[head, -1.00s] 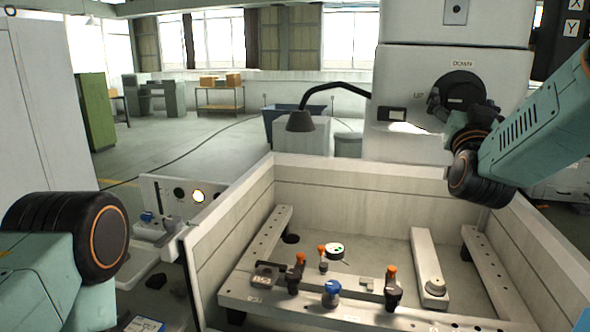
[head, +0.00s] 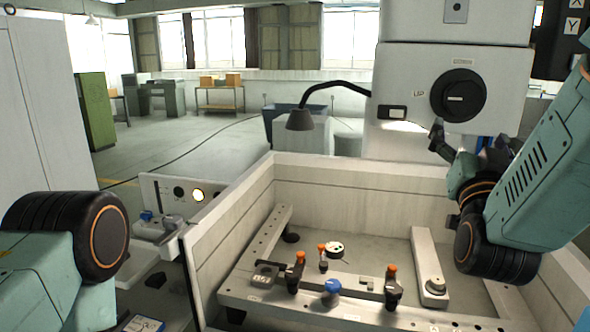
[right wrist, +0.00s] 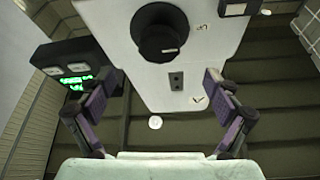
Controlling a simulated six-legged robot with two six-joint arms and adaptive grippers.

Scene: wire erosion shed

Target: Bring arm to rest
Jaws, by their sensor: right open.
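My right gripper (head: 461,143) is at the right of the head view, below and in front of the black round knob (head: 458,95) on the white machine head. Free space shows between the gripper and the knob. In the right wrist view the two purple-padded fingers of the gripper (right wrist: 162,77) are spread wide with nothing between them. The knob (right wrist: 160,33) shows beyond them at the top. My left arm shows only as a teal and black link at the lower left; its gripper is out of view.
A white-walled tank (head: 360,172) stands below, with rails, orange-topped clamps (head: 391,268) and a blue-topped part (head: 331,287). A black bent lamp (head: 300,119) reaches in from the machine. A panel with a lit round button (head: 198,195) stands left of the tank.

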